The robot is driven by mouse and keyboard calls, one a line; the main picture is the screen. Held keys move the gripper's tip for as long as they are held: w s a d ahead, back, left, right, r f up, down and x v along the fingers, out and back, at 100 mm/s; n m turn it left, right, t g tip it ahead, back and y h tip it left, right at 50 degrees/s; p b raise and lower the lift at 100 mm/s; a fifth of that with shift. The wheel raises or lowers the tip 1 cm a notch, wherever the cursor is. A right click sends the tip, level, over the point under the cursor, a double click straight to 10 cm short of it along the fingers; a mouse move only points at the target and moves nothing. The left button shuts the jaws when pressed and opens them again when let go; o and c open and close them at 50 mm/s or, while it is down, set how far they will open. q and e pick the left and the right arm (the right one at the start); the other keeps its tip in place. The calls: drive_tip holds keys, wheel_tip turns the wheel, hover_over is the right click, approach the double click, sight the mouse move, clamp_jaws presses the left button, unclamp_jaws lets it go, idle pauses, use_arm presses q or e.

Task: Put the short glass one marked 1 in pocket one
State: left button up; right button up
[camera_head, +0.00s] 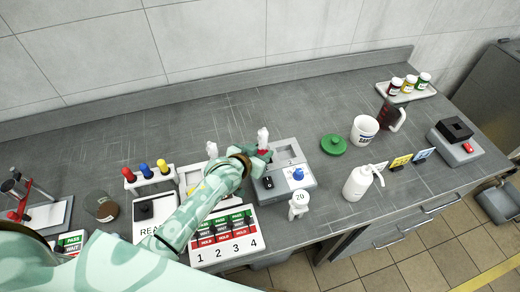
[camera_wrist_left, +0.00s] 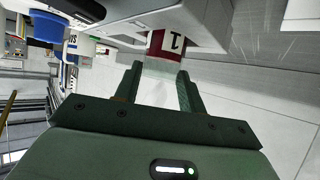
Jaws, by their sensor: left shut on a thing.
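My left gripper (camera_head: 262,156) is shut on a small glass vessel (camera_head: 262,137) with a whitish top, upright at the grey mixer (camera_head: 307,181) with the blue knob. In the left wrist view the fingers (camera_wrist_left: 158,84) close around its clear part, and its red and white band (camera_wrist_left: 170,44) shows a 1. The band is close against the pale mixer body; I cannot tell whether the vessel sits in a pocket or is above it. My forearm hides part of the left unit (camera_head: 190,176). My right gripper is not in view.
A similar whitish vessel (camera_head: 211,149) stands behind the left unit. A bottle marked 20 (camera_head: 298,206) and a number panel (camera_head: 225,238) are in front. A green lid (camera_head: 333,144), a white mug (camera_head: 364,130) and a spray bottle (camera_head: 358,184) stand to the right. The back middle is clear.

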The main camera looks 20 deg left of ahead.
use_arm(q)
drive_tip(key=shift+f, duration=0.1)
drive_tip(key=o, duration=1.6)
wheel_tip(320, 180, up, 6)
drive_tip(key=p, duration=0.7)
